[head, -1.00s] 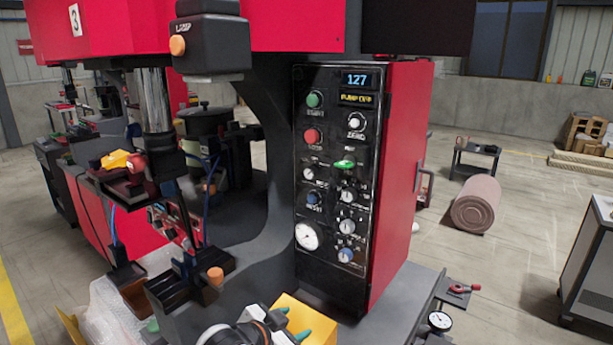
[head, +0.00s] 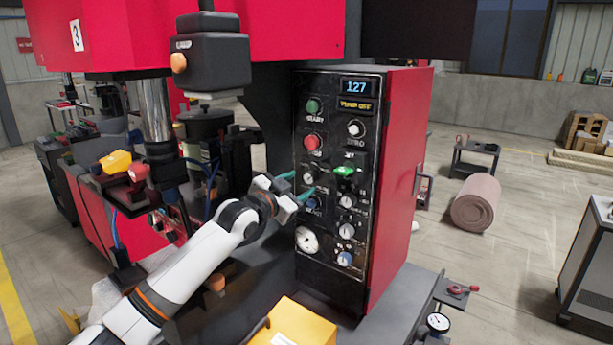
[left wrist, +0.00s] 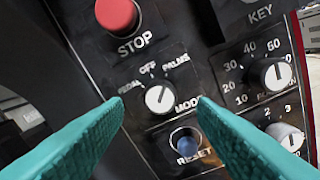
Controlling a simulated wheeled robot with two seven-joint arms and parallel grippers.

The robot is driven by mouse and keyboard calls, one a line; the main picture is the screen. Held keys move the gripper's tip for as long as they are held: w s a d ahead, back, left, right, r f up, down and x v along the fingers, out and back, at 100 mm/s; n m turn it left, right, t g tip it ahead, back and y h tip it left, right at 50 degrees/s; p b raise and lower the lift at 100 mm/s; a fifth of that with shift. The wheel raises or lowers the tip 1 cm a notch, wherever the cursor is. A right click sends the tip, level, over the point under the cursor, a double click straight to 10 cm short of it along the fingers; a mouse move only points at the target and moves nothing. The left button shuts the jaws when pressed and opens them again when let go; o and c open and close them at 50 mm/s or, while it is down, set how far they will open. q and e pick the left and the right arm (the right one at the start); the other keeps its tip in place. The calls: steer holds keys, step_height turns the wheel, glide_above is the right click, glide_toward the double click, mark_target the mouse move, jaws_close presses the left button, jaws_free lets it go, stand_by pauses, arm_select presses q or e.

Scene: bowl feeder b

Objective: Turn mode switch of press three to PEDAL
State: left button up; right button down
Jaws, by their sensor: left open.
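The mode switch (left wrist: 159,98) is a small round pale knob on the black control panel (head: 330,272) of the press marked 3. Its labels PEDAL, OFF and PALMS run left to right above it, with MODE at lower right. Its pointer seems to lean up and right, towards PALMS, but is small. In the head view the switch (head: 308,178) lies by my fingertips. My left gripper (head: 298,183) is open, its teal fingers pointing at the panel. In the left wrist view the fingertips (left wrist: 160,101) frame the knob on both sides; contact cannot be told. My right gripper is not in view.
The red STOP button (left wrist: 117,14) is just above the switch and the blue RESET button (left wrist: 186,142) just below. A green-lit key switch (head: 345,170) and several dials are to the right.

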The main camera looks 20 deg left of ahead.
mark_target(308, 179)
arm_select(q)
steer(key=shift+p+x, duration=0.35)
steer(key=shift+x, duration=1.65)
steer(key=c, duration=1)
steer(key=shift+o, duration=0.2)
